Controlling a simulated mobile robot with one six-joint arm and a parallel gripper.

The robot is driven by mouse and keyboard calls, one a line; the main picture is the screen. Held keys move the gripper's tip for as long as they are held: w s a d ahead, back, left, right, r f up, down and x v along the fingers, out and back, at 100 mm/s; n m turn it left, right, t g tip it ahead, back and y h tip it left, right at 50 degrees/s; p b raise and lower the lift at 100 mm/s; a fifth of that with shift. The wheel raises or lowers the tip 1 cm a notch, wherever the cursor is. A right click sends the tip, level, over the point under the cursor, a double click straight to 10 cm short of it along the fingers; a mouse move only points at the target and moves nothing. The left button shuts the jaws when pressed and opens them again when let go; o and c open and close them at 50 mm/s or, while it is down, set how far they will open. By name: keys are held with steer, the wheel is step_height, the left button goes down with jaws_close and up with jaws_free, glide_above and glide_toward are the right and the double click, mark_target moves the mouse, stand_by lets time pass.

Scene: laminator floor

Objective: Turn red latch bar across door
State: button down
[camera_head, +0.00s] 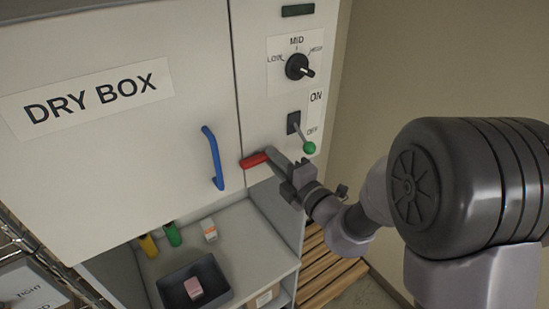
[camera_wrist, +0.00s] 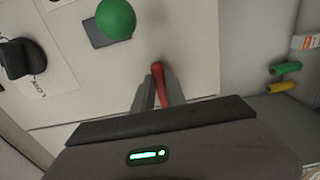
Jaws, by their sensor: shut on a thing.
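The red latch bar (camera_head: 254,160) sits at the right edge of the white DRY BOX door (camera_head: 110,150). In the head view it lies nearly level, its left end reaching over the door seam. My gripper (camera_head: 282,163) comes from the right and is shut on the bar's right part. In the wrist view the red bar (camera_wrist: 160,84) shows between the two fingers of my gripper (camera_wrist: 160,95). The fingers hide part of the bar and its pivot.
A blue door handle (camera_head: 213,158) is left of the bar. Below is a shelf with a dark bin (camera_head: 172,293), green and yellow cylinders and a small box (camera_head: 209,230).

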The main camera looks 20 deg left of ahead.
stand_by(0.4)
steer(key=c, duration=1.4)
jaws_free()
steer(key=shift+o, duration=0.2)
